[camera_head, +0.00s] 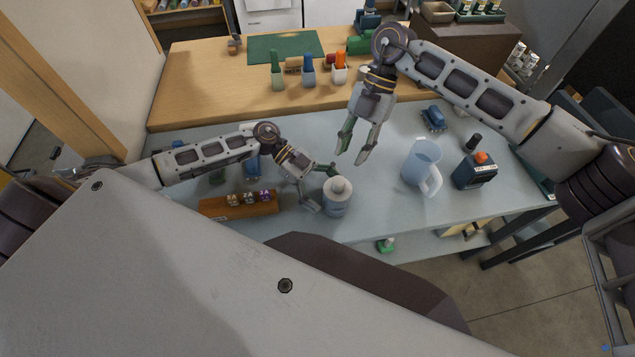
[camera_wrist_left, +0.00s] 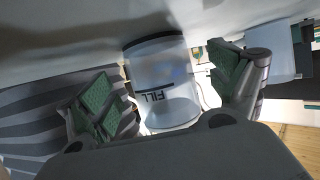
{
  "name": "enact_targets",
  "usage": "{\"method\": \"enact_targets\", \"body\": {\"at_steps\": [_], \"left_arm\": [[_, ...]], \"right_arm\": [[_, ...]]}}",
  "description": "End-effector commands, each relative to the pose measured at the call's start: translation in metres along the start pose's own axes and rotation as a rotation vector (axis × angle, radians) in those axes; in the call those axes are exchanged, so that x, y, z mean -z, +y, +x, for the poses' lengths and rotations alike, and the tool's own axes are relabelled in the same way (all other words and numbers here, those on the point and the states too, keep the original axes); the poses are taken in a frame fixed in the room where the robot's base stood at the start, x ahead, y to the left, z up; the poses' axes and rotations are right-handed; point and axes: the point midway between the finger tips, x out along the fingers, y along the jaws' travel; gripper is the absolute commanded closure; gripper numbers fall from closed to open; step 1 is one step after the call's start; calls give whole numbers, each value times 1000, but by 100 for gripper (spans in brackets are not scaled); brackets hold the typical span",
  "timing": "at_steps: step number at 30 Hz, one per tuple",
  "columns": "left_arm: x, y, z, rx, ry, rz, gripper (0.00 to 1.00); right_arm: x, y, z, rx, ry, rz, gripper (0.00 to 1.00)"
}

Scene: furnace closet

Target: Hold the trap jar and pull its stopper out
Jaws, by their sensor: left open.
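The trap jar (camera_head: 336,206) stands upright near the front edge of the grey table, a pale, see-through jar with a bluish band. Its beige stopper (camera_head: 338,186) sits in the top. My left gripper (camera_head: 322,190) is open, its fingers reaching toward the jar from the left. In the left wrist view the clear jar (camera_wrist_left: 163,85), with a dark line and the upside-down word FILL, shows between the two spread green finger pads. I cannot tell whether they touch it. My right gripper (camera_head: 352,157) is open and empty, pointing down above and behind the jar.
A wooden block with small labelled pieces (camera_head: 238,206) lies left of the jar. Coloured bottles (camera_head: 308,72) stand on the wooden counter behind.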

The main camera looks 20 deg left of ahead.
Motion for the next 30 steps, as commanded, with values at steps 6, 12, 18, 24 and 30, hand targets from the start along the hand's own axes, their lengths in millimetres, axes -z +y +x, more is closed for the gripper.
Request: {"method": "enact_targets", "body": {"at_steps": [6,12,18,24,30], "left_arm": [[0,0,17,-1,1,0,8],[0,0,21,0,-1,1,8],[0,0,21,0,-1,0,8],[0,0,21,0,0,0,31],[0,0,21,0,0,0,57]], "right_arm": [[0,0,0,0,0,0,64],[0,0,0,0,0,0,64],[0,0,0,0,0,0,64],[0,0,0,0,0,0,64],[0,0,0,0,0,0,64]]}}
